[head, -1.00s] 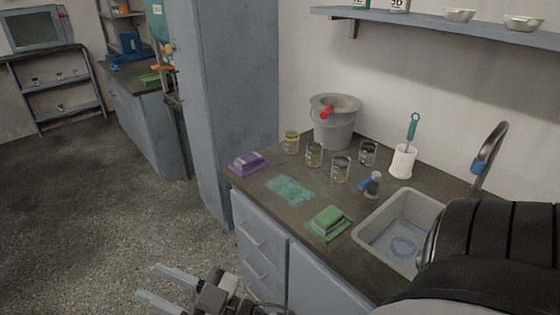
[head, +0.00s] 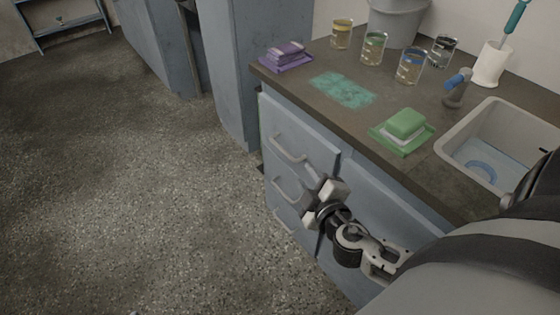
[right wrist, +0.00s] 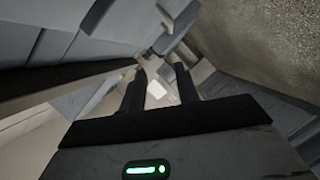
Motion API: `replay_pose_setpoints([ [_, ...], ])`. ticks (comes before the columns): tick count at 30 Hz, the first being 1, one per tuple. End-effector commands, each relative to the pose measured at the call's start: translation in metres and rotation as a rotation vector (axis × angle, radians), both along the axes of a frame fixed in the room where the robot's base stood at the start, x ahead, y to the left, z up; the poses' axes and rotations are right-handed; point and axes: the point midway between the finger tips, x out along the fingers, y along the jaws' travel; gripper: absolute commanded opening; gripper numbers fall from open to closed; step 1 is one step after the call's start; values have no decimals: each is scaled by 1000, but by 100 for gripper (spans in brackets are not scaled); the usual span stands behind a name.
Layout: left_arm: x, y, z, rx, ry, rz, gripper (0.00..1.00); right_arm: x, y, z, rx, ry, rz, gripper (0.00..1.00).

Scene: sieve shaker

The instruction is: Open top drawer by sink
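The top drawer (head: 312,148) is the upper blue-grey front under the counter, left of the sink, with a pale bar handle (head: 287,148). Its front looks flush with the cabinet, so it appears shut. My right gripper (head: 321,203) is in front of the drawer stack, lower and to the right of the top handle, near the right end of the second handle (head: 290,188). In the right wrist view, its two dark fingers (right wrist: 159,84) stand apart with nothing clearly held between them. My left gripper is not in view.
The counter (head: 300,80) carries a purple sponge stack (head: 286,54), several glass beakers, a grey bucket (head: 397,20) and a green sponge on a tray (head: 403,128). The sink (head: 460,150) is at the right. Speckled floor (head: 130,180) is open to the left.

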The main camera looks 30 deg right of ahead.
Motion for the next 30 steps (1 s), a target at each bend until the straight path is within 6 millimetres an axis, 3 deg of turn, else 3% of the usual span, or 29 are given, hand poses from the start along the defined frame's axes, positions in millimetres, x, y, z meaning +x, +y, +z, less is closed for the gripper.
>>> replay_pose_setpoints([
  [1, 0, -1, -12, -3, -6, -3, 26, 0, 0, -16, 1, -1, 1, 32],
  [3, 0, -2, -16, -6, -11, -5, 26, 0, 0, -25, 2, 0, 1, 32],
  [11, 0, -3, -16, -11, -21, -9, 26, 11, -2, -34, 2, -3, 2, 32],
  [30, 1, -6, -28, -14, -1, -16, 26, 131, -33, -60, 3, -2, 1, 32],
])
